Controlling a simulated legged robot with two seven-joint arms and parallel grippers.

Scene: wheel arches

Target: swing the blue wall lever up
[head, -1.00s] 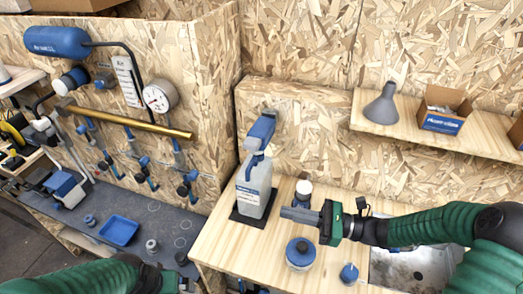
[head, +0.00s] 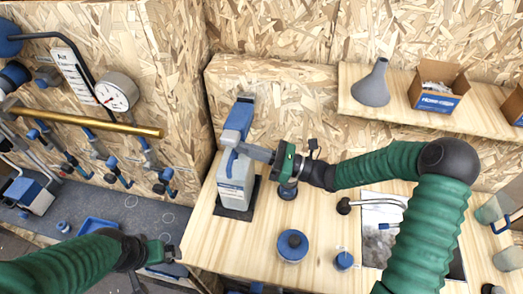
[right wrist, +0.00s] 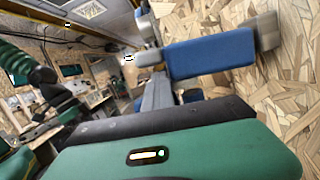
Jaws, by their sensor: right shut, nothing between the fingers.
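The blue wall lever (head: 237,121) sits on a grey mount on the chipboard wall and slopes down and forward, above a grey-white bottle (head: 234,183). In the right wrist view the lever (right wrist: 210,53) is a large blue block just beyond the fingers. My right gripper (head: 247,151) is shut and empty, its fingertips at the lever's lower end, over the top of the bottle. I cannot tell whether they touch the lever. My left gripper (head: 172,253) is low at the left, by the dark bench; its finger opening is unclear.
The bottle stands on a dark pad on the wooden table. A blue-lidded jar (head: 292,245) and a small blue cap (head: 344,260) are in front. A shelf on the right holds a grey funnel (head: 372,84) and a cardboard box (head: 437,88). A brass bar (head: 95,121) runs along the left wall.

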